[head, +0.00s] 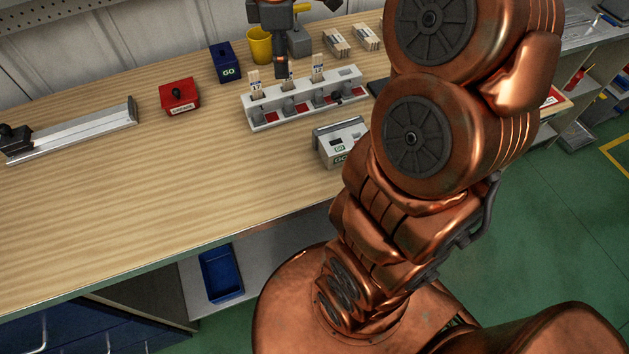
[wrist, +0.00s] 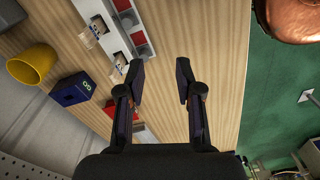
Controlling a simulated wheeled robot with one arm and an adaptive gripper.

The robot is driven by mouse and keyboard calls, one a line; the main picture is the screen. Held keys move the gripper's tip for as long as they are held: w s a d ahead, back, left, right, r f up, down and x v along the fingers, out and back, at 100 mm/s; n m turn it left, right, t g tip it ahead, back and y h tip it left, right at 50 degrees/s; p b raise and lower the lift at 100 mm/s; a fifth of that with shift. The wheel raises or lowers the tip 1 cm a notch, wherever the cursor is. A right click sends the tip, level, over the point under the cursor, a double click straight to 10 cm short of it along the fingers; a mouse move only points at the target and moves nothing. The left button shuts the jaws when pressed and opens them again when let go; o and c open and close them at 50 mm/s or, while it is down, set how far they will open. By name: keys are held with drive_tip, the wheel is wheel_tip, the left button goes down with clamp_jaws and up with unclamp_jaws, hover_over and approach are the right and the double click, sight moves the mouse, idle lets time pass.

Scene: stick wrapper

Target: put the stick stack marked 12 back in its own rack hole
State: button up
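The white stick rack (head: 304,101) stands on the wooden bench with several light wooden stick stacks upright in it. One stack (head: 255,86) is at its left end and another (head: 317,69) is right of the middle. Their small blue number labels are too small to read surely, so I cannot tell which is 12. In the head view my gripper (head: 281,67) hangs over the rack's back side, in front of part of it. In the wrist view my gripper (wrist: 157,71) is open, with only bare wood between its fingers. The rack (wrist: 109,20) lies up and left of them there.
A grey-white GO box (head: 338,147) stands before the rack. A red box (head: 179,96), a blue GO box (head: 225,63) and a yellow cup (head: 259,45) stand left and behind. More stick bundles (head: 337,41) lie at the back. The left front bench is clear.

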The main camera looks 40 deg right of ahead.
drive_tip(key=s+a+f+m, duration=0.3)
drive_tip(key=s+m, duration=0.1)
drive_tip(key=s, duration=0.4)
drive_tip(key=s+a+f+m+g, duration=0.1)
drive_tip(key=s+a+f+m, duration=0.2)
drive_tip(key=s, duration=0.4)
drive_tip(key=s+a+f+m, duration=0.2)
drive_tip(key=s+a+m, duration=0.2)
drive_tip(key=s, duration=0.4)
drive_tip(key=shift+s+f+m+g, duration=0.3)
drive_tip(key=shift+s+f, duration=0.05)
drive_tip(key=shift+f, duration=0.05)
